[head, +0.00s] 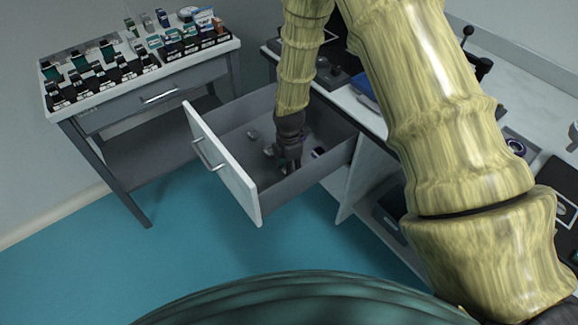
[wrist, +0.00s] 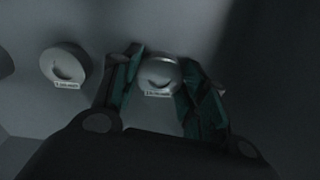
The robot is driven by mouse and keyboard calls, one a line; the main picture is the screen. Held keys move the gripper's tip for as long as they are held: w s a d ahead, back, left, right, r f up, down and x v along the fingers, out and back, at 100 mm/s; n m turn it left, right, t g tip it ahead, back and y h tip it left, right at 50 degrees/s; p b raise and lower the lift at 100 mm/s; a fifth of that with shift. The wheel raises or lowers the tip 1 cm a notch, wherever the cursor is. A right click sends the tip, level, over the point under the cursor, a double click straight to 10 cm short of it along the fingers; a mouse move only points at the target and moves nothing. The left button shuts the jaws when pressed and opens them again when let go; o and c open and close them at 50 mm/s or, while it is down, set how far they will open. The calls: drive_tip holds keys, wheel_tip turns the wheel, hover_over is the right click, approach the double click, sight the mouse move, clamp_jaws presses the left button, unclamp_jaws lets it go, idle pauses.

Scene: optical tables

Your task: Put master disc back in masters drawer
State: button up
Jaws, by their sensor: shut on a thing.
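The masters drawer (head: 222,160) is pulled open in the head view, with a white front and grey inner walls. My gripper (head: 285,160) reaches down inside it. In the wrist view, my gripper (wrist: 160,95) has its green-padded fingers on both sides of a pale round disc (wrist: 160,72) with a small label, and is shut on it. The label is too small to read. The disc is low in the drawer; I cannot tell if it touches the floor. A second pale disc (wrist: 64,66) with a label lies to the left, apart from my fingers.
In the head view, small items lie in the drawer, including one at the left (head: 253,135) and a dark one at the right (head: 318,152). A side table (head: 160,97) holding rows of small boxes stands left. Blue floor (head: 180,250) is clear in front.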

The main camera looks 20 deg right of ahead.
drive_tip(key=o, duration=1.3)
wheel_tip(320, 180, up, 12)
drive_tip(key=shift+r, duration=0.1)
